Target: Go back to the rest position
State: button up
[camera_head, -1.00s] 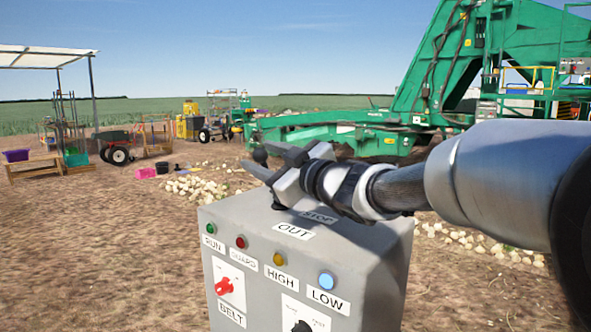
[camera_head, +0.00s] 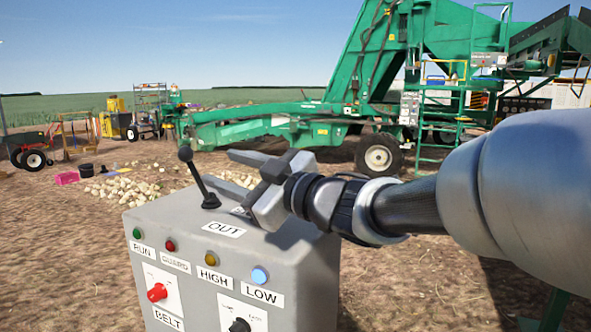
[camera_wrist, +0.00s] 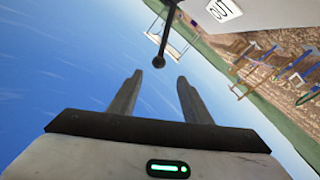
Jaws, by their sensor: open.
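My gripper (camera_head: 262,160) is open and empty above the top of the grey control box (camera_head: 300,270) in the head view. Its fingers point left, toward the black lever (camera_head: 199,178) with a round knob, and stand apart from it. In the wrist view the two fingers (camera_wrist: 157,95) are spread with nothing between them. The lever's knob (camera_wrist: 159,62) shows beyond the fingertips there, and a corner of the box (camera_wrist: 262,12) with the OUT label is at the top.
The box front carries a red BELT knob (camera_head: 157,292), a black knob (camera_head: 239,325) and several coloured lamps. A green elevator machine (camera_head: 350,100) stands behind. Onions (camera_head: 122,189) lie in piles on the dirt.

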jog(key=w+d+m+t+h, duration=0.35)
jog(key=d+m+h, duration=0.2)
jog(key=d, duration=0.35)
jog(key=s+d+f+m+h, duration=0.2)
jog(key=d+f+m+h, duration=0.25)
jog(key=d, duration=0.35)
jog(key=s+d+f+m+h, duration=0.3)
jog(key=d+h, duration=0.2)
jog(key=d, duration=0.3)
jog(key=s+d+f+m+g+h, duration=0.15)
jog(key=s+f+g, duration=0.25)
jog(key=s+f, duration=0.4)
jog(key=s+d+f+m+g+y, duration=0.1)
jog(key=s+d+f+m+g, duration=0.3)
jog(key=s, duration=0.6)
notch_tip(320, 180, up, 14)
jog(key=s+a+n+p, duration=0.1)
jog(key=p, duration=1.5)
jog(key=shift+s+a+r, duration=0.25)
jog(key=shift+s+a, duration=0.15)
